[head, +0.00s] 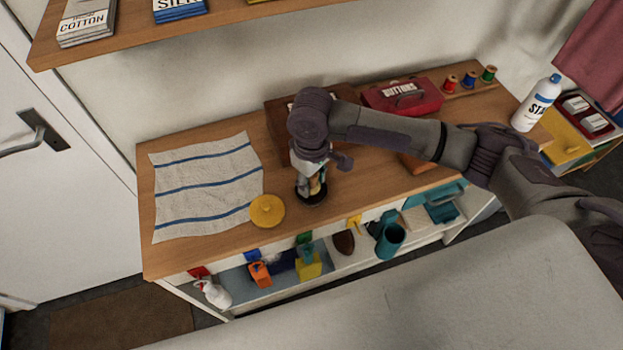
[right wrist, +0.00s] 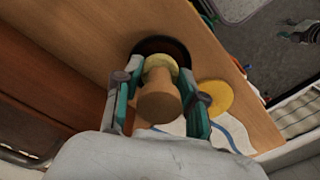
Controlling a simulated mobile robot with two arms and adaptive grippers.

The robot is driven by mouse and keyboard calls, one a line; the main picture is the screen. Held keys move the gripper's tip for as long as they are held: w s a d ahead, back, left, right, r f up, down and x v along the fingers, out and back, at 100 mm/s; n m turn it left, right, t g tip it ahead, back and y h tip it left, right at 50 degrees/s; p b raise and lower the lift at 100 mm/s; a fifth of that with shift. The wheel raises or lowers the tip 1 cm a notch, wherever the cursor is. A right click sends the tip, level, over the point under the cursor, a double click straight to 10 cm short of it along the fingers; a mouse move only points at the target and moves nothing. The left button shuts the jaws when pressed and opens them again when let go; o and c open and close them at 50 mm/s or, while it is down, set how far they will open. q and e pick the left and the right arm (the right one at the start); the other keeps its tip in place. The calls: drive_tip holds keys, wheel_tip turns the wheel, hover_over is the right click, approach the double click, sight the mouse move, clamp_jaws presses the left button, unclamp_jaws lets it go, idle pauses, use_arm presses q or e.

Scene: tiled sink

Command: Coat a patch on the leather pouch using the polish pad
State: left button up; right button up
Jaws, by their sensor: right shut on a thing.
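My right gripper (head: 312,187) points down over the counter and is shut on the wooden handle of the polish pad (right wrist: 159,96). The pad's pale yellow head overlaps a dark round tin (head: 311,198) under it; I cannot tell whether it touches the inside. The tin also shows in the right wrist view (right wrist: 146,44). A brown-orange leather piece (head: 412,163), which looks like the pouch, lies to the right, partly hidden by my right arm. My left gripper is not in view.
A yellow round lid (head: 267,210) lies left of the tin, next to a striped cloth (head: 205,180). A brown box (head: 280,120) and a red buttons box (head: 403,96) stand behind. Thread spools (head: 469,79) and a white bottle (head: 537,103) are at the right. Cubbies lie below the front edge.

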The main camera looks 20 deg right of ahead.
drive_tip(key=shift+f, duration=0.55)
idle(0.7)
drive_tip(key=shift+s+f+p, duration=0.1)
drive_tip(key=shift+p, duration=0.35)
idle(2.3)
wheel_tip(320, 180, up, 7)
drive_tip(key=p, duration=0.9)
idle(0.8)
